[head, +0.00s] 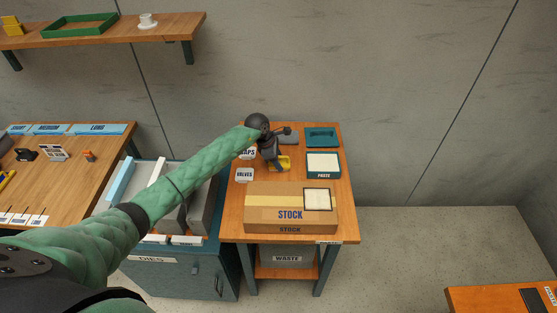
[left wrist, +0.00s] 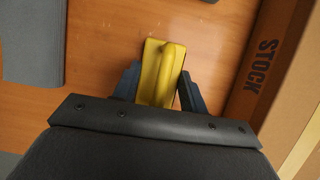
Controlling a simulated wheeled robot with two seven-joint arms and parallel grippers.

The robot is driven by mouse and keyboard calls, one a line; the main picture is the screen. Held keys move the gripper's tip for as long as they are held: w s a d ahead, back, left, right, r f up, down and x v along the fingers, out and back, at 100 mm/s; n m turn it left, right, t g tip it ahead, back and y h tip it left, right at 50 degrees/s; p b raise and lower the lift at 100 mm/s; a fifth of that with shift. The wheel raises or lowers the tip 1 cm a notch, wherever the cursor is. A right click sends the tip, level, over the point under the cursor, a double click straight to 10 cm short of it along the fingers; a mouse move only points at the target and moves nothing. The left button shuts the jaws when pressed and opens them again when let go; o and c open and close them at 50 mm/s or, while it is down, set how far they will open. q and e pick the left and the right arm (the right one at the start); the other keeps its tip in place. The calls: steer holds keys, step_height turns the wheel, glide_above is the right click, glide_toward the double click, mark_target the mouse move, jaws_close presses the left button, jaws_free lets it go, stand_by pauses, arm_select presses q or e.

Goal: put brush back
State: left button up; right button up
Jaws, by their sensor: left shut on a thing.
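The yellow brush (head: 285,162), a flat block with a raised rounded handle, is at the wooden table (head: 332,215), behind the STOCK box. My left gripper (head: 279,160) reaches in from the left and points down over it. In the left wrist view the brush (left wrist: 160,65) sits between the two dark fingers (left wrist: 157,88), which are shut on it. I cannot tell whether the brush touches the tabletop. My right gripper is not in view.
The cardboard STOCK box (head: 260,214) fills the table's front. A PASTE tray (head: 323,165) and a teal tray (head: 320,137) stand at the right. A grey pad (head: 289,138) lies behind. VALVES (head: 244,175) and another label lie left. A DIES cabinet (head: 190,268) stands left.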

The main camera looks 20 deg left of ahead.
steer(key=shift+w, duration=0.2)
arm_select(q)
steer(key=o, duration=1.4)
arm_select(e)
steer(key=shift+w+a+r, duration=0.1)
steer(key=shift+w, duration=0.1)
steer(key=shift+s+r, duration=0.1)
arm_select(q)
steer(key=shift+a+r, duration=0.1)
steer(key=shift+a+r+b, duration=0.15)
steer(key=shift+r+b, duration=0.2)
steer(key=shift+b, duration=0.1)
steer(key=b+v, duration=0.2)
steer(key=v, duration=0.1)
steer(key=shift+a+r, duration=0.1)
steer(key=shift+b+v, duration=1.65)
steer(key=shift+v, duration=2.3)
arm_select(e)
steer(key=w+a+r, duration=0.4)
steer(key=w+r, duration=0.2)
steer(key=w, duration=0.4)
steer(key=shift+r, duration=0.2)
